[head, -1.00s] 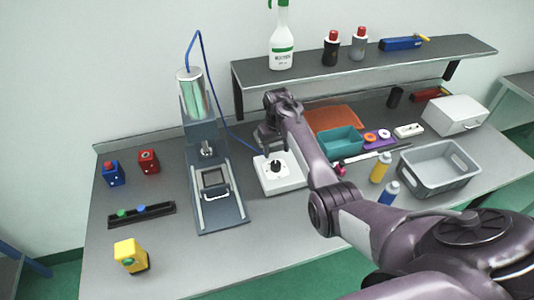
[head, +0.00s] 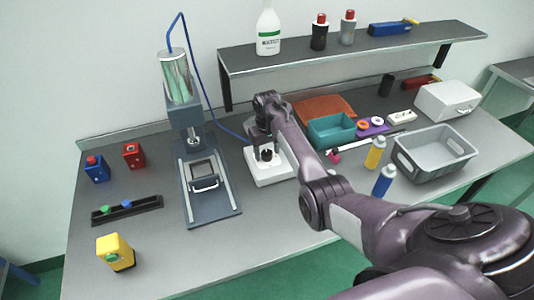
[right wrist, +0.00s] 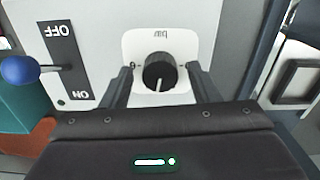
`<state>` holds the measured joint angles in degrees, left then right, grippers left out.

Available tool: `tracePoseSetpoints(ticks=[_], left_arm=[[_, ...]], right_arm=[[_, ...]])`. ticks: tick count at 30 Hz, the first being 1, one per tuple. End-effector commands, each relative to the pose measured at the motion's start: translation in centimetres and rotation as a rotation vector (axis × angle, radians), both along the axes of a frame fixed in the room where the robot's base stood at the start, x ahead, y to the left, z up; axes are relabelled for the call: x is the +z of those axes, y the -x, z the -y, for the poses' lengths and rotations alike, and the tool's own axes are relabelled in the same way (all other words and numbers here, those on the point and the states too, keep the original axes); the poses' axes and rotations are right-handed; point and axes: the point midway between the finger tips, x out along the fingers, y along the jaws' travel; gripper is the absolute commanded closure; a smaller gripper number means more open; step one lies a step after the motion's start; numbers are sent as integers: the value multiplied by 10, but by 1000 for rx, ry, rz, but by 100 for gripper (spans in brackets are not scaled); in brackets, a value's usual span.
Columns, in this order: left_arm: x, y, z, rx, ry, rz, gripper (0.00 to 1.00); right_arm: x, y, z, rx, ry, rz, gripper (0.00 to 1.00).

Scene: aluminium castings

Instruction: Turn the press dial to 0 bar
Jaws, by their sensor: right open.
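The press dial is a round black knob with a white pointer line on a white plate; it shows in the right wrist view (right wrist: 160,72) and on a white box (head: 276,178) in the head view. Its pointer faces the bottom of the wrist picture; I cannot make out a bar scale. My right gripper (right wrist: 161,82) is open, with one finger on each side of the knob and a visible gap on both sides. In the head view, the right gripper (head: 265,147) is at the dial. The press (head: 190,130) stands left of the box. My left gripper is out of view.
In the wrist view, a blue-knobbed lever (right wrist: 20,70) stands beside an OFF/ON label (right wrist: 62,48). A teal bin (head: 332,131) and grey crate (head: 436,155) lie to the right. A shelf (head: 350,48) runs behind. The front middle of the table is clear.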

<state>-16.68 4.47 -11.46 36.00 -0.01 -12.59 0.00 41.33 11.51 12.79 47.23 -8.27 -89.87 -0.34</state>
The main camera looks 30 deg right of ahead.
Motion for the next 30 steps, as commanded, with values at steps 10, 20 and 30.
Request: tracePoseSetpoints(ticks=[10, 20, 30], left_arm=[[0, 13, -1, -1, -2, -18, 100], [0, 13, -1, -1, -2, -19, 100], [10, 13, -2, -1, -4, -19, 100]], right_arm=[[1, 0, 0, 0, 0, 0, 70], [1, 0, 0, 9, 0, 0, 89], [3, 0, 1, 153, 1, -1, 89]])
